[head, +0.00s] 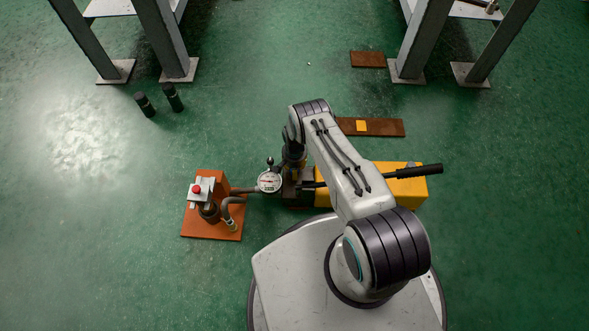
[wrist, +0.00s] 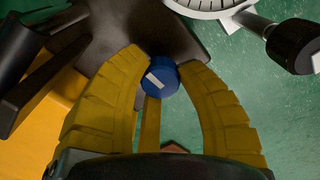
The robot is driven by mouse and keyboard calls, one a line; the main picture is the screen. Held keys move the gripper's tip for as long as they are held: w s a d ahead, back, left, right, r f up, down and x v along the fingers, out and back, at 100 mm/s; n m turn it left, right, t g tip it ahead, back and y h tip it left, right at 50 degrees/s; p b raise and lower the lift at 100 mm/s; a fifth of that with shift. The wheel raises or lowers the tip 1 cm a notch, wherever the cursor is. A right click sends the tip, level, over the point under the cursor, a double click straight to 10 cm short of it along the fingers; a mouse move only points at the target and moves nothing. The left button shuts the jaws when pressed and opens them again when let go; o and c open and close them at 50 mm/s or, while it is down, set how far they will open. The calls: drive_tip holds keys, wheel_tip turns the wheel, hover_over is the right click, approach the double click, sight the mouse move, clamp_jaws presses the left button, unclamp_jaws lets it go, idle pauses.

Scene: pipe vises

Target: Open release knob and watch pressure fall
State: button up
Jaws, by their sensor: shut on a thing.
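The blue release knob (wrist: 158,76) with a white mark shows in the wrist view, at the tips of my gripper (wrist: 157,66). The two yellow fingers are closed around it from both sides. In the head view my arm hides the knob and most of my gripper. The pressure gauge (head: 269,181) has a white dial and stands left of my gripper; its needle is too small to read. Part of its dial (wrist: 212,6) shows at the top of the wrist view. The yellow pump (head: 400,188) lies on the floor right of the gauge, with a black-gripped handle (head: 418,171).
An orange base plate (head: 212,221) with a red-topped device (head: 197,189) stands left, joined by a hose. Two black cylinders (head: 172,97) stand farther back. Brown planks (head: 385,127) lie behind the pump. Grey stand legs (head: 165,40) rise at the back. The left floor is clear.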

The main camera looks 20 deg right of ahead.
clamp_jaws()
